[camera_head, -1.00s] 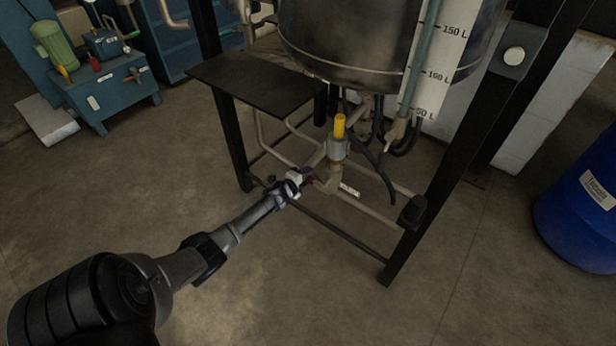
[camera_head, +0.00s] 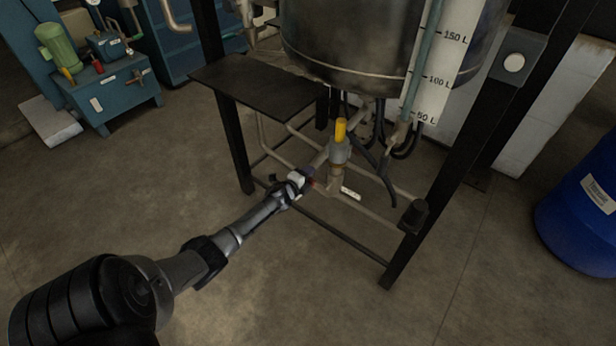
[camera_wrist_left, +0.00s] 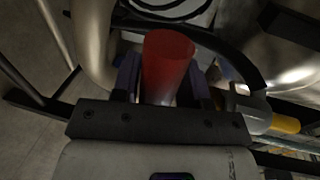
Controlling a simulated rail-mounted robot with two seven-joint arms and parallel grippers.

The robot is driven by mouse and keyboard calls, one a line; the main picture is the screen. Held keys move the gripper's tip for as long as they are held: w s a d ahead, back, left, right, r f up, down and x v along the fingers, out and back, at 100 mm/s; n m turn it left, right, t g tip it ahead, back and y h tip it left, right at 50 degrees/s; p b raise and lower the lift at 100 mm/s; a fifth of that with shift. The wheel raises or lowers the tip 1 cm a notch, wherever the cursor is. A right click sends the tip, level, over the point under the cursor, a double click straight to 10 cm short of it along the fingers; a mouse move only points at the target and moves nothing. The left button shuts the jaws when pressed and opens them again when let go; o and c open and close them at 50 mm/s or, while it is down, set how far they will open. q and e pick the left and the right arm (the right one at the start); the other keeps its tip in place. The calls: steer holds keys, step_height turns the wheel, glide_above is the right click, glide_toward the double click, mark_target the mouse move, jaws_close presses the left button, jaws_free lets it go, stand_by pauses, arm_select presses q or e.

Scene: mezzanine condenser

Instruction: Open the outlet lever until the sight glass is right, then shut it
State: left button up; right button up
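The outlet lever's red handle (camera_wrist_left: 167,66) stands between the two fingers of my left gripper (camera_wrist_left: 163,85) in the left wrist view. The fingers flank it closely; whether they press on it I cannot tell. In the head view my left gripper (camera_head: 306,179) is at the outlet pipework under the tank, and hides most of the handle. A valve body with a yellow top (camera_head: 340,131) stands just right of it. The sight glass (camera_head: 421,68) is a thin teal tube beside a white litre scale (camera_head: 437,82); its liquid level is too small to read. My right gripper is not in view.
The steel tank (camera_head: 345,45) stands in a black frame (camera_head: 435,195) whose legs and low bars surround the pipework. A dark shelf (camera_head: 255,88) lies above and left of my gripper. A blue drum (camera_head: 580,215) stands at right. The front floor is clear.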

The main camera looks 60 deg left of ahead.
arm_select(q)
steer(key=shift+o, duration=1.2)
steer(key=shift+s, duration=0.1)
steer(key=shift+s+d+r+p, duration=0.1)
steer(key=shift+s+d+p, duration=0.05)
steer(key=shift+s+p, duration=0.15)
steer(key=p+v, duration=0.5)
steer(key=v, duration=0.8)
steer(key=shift+w, duration=0.1)
